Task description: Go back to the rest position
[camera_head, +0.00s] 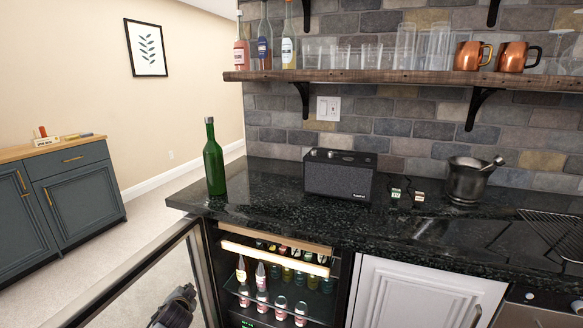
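One dark gripper (184,296) of mine shows at the bottom edge, left of centre; I take it for my left one. It is small and cut off by the picture edge, so I cannot tell whether its fingers are open or shut. It appears within the outline of the open glass door (136,270) of the drinks fridge; I cannot tell which side of the glass it is on. I see nothing clearly held in it. My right gripper is not in view.
A green bottle (214,165) stands upright near the left end of the black counter (300,218). A speaker (340,175) and a metal mortar (467,181) stand further right. Several bottles (262,285) fill the open fridge. Floor at left is clear.

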